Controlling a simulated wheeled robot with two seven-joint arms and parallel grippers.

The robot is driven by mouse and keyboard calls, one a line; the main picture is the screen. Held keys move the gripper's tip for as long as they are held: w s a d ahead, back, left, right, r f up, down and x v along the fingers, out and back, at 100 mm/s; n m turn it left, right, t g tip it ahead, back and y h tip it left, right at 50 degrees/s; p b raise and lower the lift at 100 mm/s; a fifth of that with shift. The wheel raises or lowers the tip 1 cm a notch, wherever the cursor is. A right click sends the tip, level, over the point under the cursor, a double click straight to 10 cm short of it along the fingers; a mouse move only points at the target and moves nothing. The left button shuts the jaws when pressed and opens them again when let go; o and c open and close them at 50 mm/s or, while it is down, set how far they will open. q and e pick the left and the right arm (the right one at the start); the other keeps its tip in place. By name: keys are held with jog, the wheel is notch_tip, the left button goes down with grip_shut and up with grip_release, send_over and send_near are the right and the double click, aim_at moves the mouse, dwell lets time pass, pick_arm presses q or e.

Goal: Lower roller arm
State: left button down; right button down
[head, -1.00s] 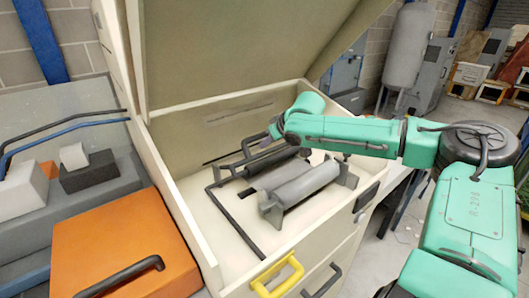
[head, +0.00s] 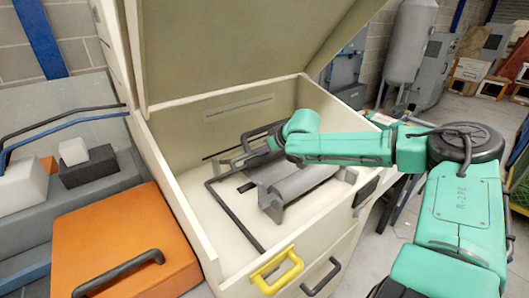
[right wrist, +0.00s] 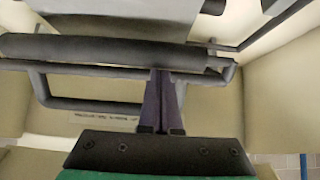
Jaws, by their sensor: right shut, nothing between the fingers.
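The printer-like unit's roller frame lies inside the cream open-lidded box. It has a grey roller (head: 303,182) between end brackets and a dark bent bar frame (head: 232,212) around it. In the right wrist view a thick dark roller bar (right wrist: 100,52) crosses the picture, with a thinner bent bar (right wrist: 95,104) below it. My right gripper (head: 272,146) reaches into the box at the far end of the roller frame. Its fingers (right wrist: 162,85) are shut and empty, with their tips at the dark bar; contact cannot be told. My left gripper is out of view.
The box's raised lid (head: 240,45) stands above and behind my right arm. A yellow handle (head: 277,273) and a dark handle (head: 322,278) are on the front.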

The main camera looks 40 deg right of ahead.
jog(key=shift+s+f+t+b, duration=0.2)
jog(key=shift+f+t+b, duration=0.1)
jog(key=shift+b, duration=0.25)
